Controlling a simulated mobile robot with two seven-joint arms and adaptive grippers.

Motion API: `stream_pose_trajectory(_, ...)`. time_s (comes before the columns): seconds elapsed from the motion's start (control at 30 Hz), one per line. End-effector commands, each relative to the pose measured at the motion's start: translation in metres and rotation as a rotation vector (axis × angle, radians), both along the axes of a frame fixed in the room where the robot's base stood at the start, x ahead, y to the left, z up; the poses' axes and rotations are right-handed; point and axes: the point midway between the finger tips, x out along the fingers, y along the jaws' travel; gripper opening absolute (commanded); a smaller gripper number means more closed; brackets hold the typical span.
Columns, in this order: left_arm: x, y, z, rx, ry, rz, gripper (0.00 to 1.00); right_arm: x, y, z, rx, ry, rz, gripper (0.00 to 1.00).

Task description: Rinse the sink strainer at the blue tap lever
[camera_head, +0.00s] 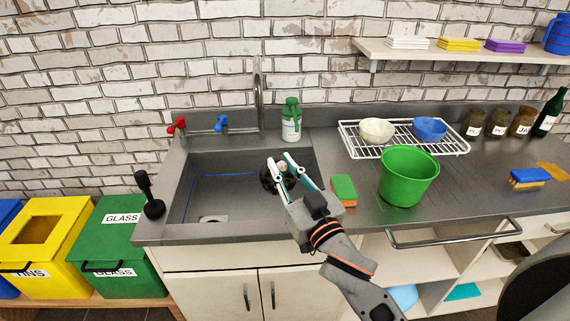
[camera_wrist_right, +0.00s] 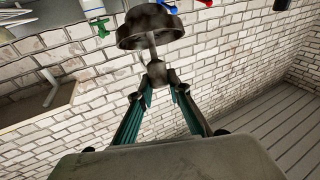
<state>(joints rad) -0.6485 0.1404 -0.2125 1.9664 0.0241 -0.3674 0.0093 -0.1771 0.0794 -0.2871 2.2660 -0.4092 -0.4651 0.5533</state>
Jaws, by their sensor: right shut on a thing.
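My right gripper (camera_head: 279,164) is shut on the knob of the sink strainer (camera_wrist_right: 150,27) and holds it over the right part of the sink (camera_head: 205,192). In the wrist view the strainer is a dark round metal cup on a short stem. In the head view the strainer (camera_head: 267,181) is partly hidden by the fingers. The blue tap lever (camera_head: 221,123) is on the ledge behind the sink, left of the tall grey spout (camera_head: 258,95). The strainer is in front of the spout and apart from the lever. No running water is visible. My left gripper is not in view.
A red tap lever (camera_head: 176,126) is left of the blue one. A green-topped soap bottle (camera_head: 291,120) stands right of the spout. A sponge (camera_head: 343,190), green bucket (camera_head: 408,177) and dish rack (camera_head: 348,140) occupy the right counter. A black plunger-like tool (camera_head: 149,195) is at left.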

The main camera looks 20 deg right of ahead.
Motion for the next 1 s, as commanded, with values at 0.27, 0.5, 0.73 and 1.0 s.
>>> stream_pose_trajectory(0.27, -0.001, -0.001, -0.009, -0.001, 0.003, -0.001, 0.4, 0.022, 0.0, -0.005, 0.0, -0.001, 0.0, 0.0)
stream_pose_trajectory(0.5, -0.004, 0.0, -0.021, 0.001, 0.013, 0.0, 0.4, 0.044, 0.0, -0.01, -0.001, 0.001, 0.0, 0.0)
stream_pose_trajectory(0.73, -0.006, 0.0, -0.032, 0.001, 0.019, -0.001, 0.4, 0.064, 0.001, -0.014, 0.0, 0.0, 0.0, 0.0)
stream_pose_trajectory(1.0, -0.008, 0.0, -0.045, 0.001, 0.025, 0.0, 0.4, 0.088, 0.001, -0.019, -0.001, 0.001, 0.0, 0.0)
